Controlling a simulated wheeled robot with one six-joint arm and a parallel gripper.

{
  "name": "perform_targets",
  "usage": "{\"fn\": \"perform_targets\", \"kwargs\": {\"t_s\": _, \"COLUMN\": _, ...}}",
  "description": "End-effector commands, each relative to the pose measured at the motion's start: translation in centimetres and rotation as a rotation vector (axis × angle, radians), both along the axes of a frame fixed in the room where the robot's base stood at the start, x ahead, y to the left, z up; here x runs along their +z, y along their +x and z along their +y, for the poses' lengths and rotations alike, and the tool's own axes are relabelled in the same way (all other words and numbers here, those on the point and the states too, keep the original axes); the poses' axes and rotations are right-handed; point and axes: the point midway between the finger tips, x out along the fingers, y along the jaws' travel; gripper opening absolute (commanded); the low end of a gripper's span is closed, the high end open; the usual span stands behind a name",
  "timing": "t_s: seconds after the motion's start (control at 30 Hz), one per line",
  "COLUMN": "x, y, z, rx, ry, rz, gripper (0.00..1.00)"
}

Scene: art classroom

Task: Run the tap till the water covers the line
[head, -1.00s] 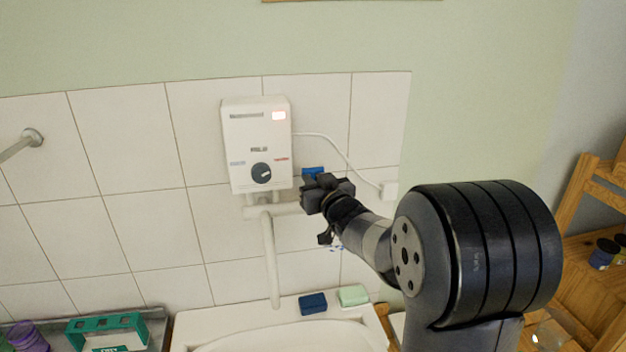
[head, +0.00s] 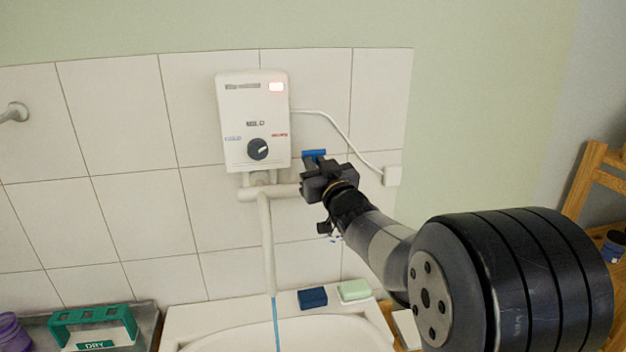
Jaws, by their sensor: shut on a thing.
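A white water heater (head: 252,122) with a black dial and a lit red lamp hangs on the tiled wall. A white spout pipe (head: 266,245) runs down from it, and a thin blue stream of water (head: 276,322) falls from its end into the white sink (head: 190,322). My gripper (head: 318,176) is shut on the blue tap handle (head: 314,154) on the side pipe right of the heater; its jaws hide part of the handle. The vessel under the stream and its line are out of view below.
A blue block (head: 312,298) and a pale green block (head: 354,290) lie on the sink's back ledge. A green rack marked DRY (head: 92,326) and a purple item (head: 12,332) stand left. A wooden shelf (head: 590,190) is at right.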

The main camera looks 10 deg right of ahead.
Motion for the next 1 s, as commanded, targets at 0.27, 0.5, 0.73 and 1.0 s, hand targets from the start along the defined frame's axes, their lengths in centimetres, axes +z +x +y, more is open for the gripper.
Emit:
{"fn": "perform_targets", "kwargs": {"t_s": 0.27, "x": -1.2, "y": -0.9, "z": 0.0, "rx": 0.000, "ry": 0.000, "rz": -0.127, "gripper": 0.00}}
{"fn": "perform_targets", "kwargs": {"t_s": 0.5, "x": -1.5, "y": -1.7, "z": 0.0, "rx": 0.000, "ry": -0.001, "rz": -0.237, "gripper": 0.00}}
{"fn": "perform_targets", "kwargs": {"t_s": 0.73, "x": -1.9, "y": -2.3, "z": 0.0, "rx": 0.000, "ry": 0.001, "rz": -0.341, "gripper": 0.00}}
{"fn": "perform_targets", "kwargs": {"t_s": 1.0, "x": -2.3, "y": -3.0, "z": 0.0, "rx": 0.000, "ry": 0.000, "rz": -0.463, "gripper": 0.00}}
